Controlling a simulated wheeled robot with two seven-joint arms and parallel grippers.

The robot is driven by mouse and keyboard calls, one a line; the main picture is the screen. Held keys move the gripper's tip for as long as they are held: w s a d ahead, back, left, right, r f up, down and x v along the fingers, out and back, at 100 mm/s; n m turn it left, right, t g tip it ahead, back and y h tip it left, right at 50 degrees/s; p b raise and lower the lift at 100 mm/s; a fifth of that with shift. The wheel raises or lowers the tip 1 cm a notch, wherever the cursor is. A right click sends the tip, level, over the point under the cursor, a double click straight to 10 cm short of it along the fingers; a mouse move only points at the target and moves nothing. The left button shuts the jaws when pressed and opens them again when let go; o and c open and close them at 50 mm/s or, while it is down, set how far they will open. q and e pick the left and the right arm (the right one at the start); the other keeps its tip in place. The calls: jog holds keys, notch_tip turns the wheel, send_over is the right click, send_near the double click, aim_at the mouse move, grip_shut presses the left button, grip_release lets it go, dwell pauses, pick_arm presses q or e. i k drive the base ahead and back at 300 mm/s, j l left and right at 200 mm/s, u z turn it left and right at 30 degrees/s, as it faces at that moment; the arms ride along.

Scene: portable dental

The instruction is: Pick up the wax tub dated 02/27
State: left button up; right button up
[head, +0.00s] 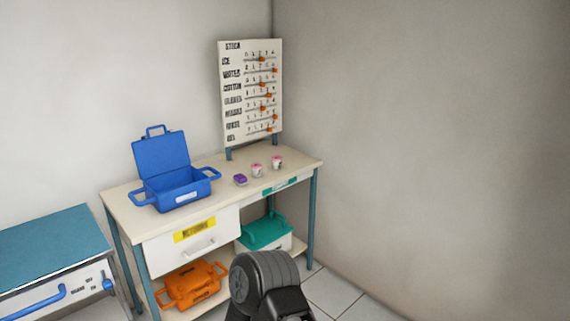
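Two small tubs with pink tops stand on the beige table, to the right of the blue box. One tub (257,170) is a little nearer and further left. The other tub (277,162) is further right, near the table's right end. Any dates on them are too small to read, so I cannot tell which is dated 02/27.
On the table (222,165) are an open blue box (180,192) and a small purple item (240,180). A stock board (232,90) with orange sliders stands behind. A teal case (265,232) and orange case (193,285) sit below. A teal-topped cabinet (50,245) stands left.

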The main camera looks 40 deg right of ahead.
aim_at(255, 166)
jog(key=i+l, duration=0.1)
jog(key=l, duration=1.85)
jog(key=i+l, duration=0.15)
jog(key=l, duration=1.8)
jog(key=i+l, duration=0.15)
jog(key=l, duration=0.85)
